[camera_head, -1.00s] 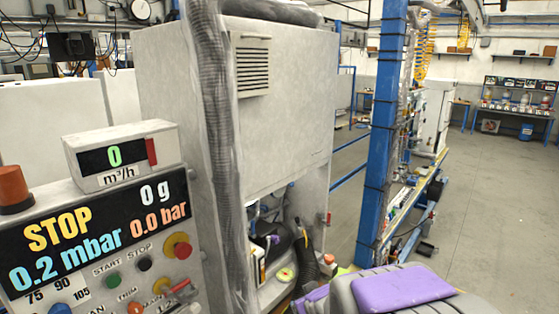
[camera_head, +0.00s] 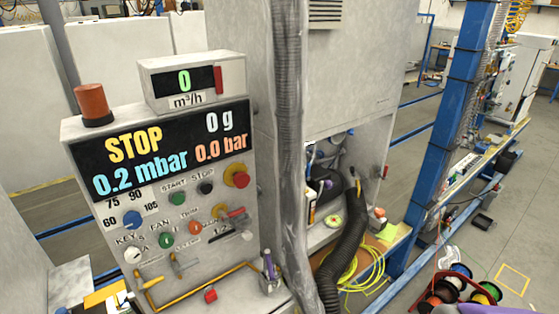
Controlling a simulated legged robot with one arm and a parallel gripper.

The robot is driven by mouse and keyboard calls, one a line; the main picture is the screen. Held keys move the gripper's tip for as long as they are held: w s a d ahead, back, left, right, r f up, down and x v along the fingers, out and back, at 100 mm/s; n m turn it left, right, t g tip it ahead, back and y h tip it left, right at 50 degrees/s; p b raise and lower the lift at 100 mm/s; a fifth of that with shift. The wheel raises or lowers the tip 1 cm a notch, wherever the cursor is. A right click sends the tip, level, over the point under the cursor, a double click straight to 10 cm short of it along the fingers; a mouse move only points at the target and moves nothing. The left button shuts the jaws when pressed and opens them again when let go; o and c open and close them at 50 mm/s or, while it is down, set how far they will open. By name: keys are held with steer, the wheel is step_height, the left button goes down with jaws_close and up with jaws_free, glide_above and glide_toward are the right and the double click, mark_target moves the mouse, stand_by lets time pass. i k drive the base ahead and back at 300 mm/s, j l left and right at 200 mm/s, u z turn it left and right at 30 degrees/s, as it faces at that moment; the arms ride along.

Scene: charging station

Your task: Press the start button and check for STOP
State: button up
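The control panel (camera_head: 150,215) stands at the left. Its display (camera_head: 160,150) reads STOP in yellow, 0 g, 0.2 mbar and 0.0 bar. The green start button (camera_head: 175,198) sits below the display under the label START. A black stop button (camera_head: 207,188) is to its right, and a red knob on a yellow base (camera_head: 237,176) is farther right. A small purple part at the bottom right edge may be mine. My gripper's fingers are not in view.
A flow meter (camera_head: 184,82) reading 0 m³/h and a red-orange beacon (camera_head: 91,103) top the panel. A grey ribbed hose (camera_head: 288,130) runs beside it. A black hose (camera_head: 345,245), yellow cable coils (camera_head: 360,268) and a basket of spools (camera_head: 455,290) lie right. Floor at right is partly clear.

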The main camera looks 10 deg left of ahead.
mark_target(177, 199)
steer(key=u, duration=1.4)
